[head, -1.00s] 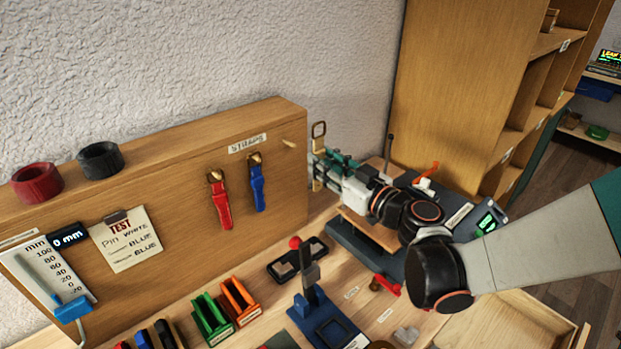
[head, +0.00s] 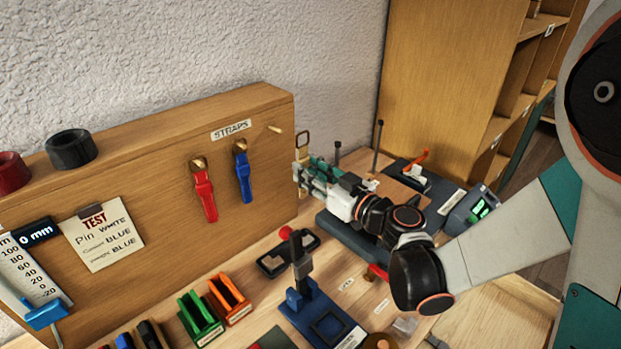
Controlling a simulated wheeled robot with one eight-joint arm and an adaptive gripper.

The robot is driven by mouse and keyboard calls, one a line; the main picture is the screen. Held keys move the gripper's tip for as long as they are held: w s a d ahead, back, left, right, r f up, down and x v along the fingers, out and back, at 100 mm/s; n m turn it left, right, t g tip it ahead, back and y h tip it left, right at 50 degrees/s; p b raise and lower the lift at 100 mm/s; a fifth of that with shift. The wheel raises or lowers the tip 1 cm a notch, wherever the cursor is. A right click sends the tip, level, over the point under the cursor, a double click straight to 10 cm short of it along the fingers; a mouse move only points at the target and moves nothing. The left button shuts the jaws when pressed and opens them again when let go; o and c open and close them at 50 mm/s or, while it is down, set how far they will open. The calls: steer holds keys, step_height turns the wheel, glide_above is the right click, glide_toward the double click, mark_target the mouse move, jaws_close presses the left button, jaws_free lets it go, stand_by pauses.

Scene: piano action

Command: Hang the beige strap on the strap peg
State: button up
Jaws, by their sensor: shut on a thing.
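The beige strap (head: 297,178) hangs upright in my gripper (head: 303,174), its brass loop (head: 302,133) standing above the fingers. The gripper is shut on the strap, and the fingers hide part of it. The bare strap peg (head: 275,129) sticks out of the wooden panel, right of the STRAPS label (head: 231,129). The loop shows just right of the peg tip and apart from it in the picture; the depth between them is hard to tell.
A red strap (head: 205,192) and a blue strap (head: 243,178) hang on pegs to the left. A dark blue fixture with upright posts (head: 376,147) stands behind my arm. Green (head: 199,319) and orange (head: 230,297) holders and a blue press (head: 309,309) stand on the bench below.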

steer(key=shift+f+p+x, duration=0.15)
steer(key=shift+x, duration=1.3)
steer(key=shift+f+p+x, duration=0.15)
steer(key=shift+p+x, duration=0.05)
steer(key=shift+x, duration=1.3)
steer(key=shift+f+p+x, duration=0.15)
steer(key=shift+x, duration=1.3)
steer(key=shift+w+a+f+b, duration=0.3)
steer(key=shift+a+f+b, duration=0.15)
steer(key=shift+b, duration=0.2)
steer(key=o, duration=1.1)
